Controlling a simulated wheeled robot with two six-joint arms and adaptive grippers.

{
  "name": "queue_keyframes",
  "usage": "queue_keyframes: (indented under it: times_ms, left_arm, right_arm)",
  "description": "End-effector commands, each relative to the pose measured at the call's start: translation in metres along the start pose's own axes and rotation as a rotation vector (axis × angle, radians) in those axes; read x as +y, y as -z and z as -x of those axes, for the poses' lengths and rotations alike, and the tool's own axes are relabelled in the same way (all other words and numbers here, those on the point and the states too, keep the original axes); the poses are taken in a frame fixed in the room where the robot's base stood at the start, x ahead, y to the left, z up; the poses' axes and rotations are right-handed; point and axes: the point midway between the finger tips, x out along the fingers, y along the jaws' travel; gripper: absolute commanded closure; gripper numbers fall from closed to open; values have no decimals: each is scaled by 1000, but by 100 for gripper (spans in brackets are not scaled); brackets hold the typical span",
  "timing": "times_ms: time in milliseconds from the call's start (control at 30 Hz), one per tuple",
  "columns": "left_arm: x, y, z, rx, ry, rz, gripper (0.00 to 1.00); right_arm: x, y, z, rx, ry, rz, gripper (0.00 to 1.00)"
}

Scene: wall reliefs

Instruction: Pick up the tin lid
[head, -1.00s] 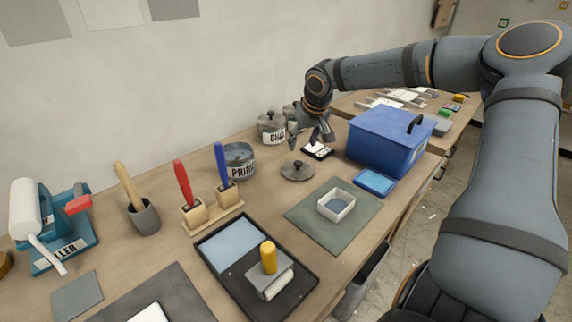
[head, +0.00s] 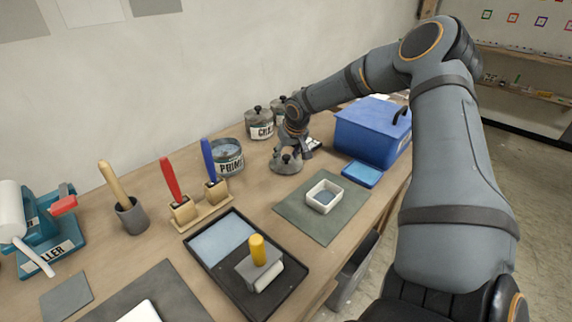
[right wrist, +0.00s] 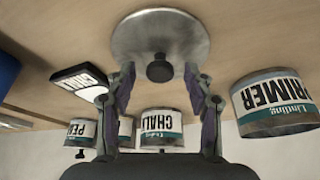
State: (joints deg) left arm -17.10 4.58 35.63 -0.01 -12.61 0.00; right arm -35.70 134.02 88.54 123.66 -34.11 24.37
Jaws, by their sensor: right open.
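The tin lid (head: 286,163) is a round grey metal disc with a dark knob. It lies on the wooden table beside the open primer tin (head: 229,157). In the right wrist view the lid (right wrist: 160,35) shows with its knob (right wrist: 160,68) between and just beyond the fingertips. My right gripper (head: 290,151) is right at the lid in the head view, over its knob. In the right wrist view its fingers (right wrist: 160,80) stand apart on either side of the knob, with nothing held. My left gripper is not in view.
Lidded tins (head: 258,122) stand behind the gripper. A blue box (head: 370,135) and a small blue tray (head: 361,174) are to the right. A brush stand (head: 201,205), a black tray (head: 222,240) and a green mat (head: 325,215) lie nearer. Bare tabletop surrounds the lid's near side.

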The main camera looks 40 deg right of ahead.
Motion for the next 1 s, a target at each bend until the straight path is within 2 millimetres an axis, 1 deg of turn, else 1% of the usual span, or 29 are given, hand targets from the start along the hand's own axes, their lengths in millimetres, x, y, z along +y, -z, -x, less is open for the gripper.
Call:
queue_keyframes:
  times_ms: [100,133,500,833,933,1000]
  left_arm:
    - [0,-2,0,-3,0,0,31]
    - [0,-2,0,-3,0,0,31]
    - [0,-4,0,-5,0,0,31]
    - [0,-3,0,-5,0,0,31]
    - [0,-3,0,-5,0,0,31]
    - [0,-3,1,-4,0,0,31]
  right_arm:
    - [0,0,0,0,0,0,47]
    - [0,0,0,0,0,0,50]
    - [0,0,0,0,0,0,100]
    - [0,2,4,1,0,0,100]
    - [0,6,12,3,1,-1,100]
    - [0,10,23,4,1,-1,100]
